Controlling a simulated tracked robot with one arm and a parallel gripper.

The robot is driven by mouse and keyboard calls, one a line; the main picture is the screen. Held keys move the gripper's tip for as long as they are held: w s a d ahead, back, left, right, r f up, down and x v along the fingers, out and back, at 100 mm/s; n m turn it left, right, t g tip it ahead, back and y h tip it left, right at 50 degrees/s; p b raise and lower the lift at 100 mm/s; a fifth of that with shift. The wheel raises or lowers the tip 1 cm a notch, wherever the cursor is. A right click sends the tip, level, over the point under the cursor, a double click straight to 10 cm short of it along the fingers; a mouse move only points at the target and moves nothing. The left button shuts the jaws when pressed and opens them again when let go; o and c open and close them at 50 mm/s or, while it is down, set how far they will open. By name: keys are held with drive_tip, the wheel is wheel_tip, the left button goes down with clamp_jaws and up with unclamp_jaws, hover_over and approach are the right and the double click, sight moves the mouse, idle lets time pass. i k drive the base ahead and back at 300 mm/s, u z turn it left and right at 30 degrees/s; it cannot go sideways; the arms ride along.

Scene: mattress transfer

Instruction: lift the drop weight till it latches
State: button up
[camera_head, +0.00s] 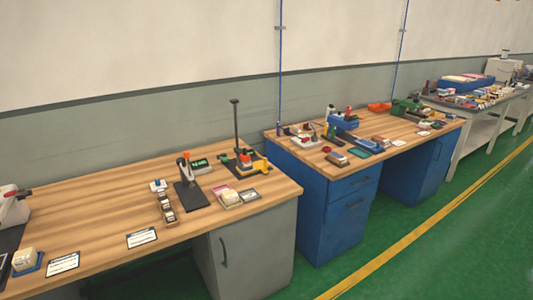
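A device with a tall black post (236,130) stands upright near the right end of the front wooden workbench (100,200). At its foot are a dark base, a small red-orange piece (245,157) and a yellow part (258,165). This looks like the drop weight device, but it is too small here to tell which piece is the weight or whether a latch holds it. The pieces sit low, near the foot of the post. My gripper is not in view.
Left of the post is a small press (187,180) on a black plate, with a row of small blocks (167,208) beside it. White labels lie at the bench's front edge. A blue-drawered bench (340,200) with many items stands to the right. Green floor (430,220) is clear in front.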

sight(244, 157)
drive_tip(key=z, duration=0.05)
drive_tip(key=i, duration=2.7)
drive_tip(key=u, duration=0.65)
drive_tip(key=i, duration=0.6)
drive_tip(key=u, duration=0.15)
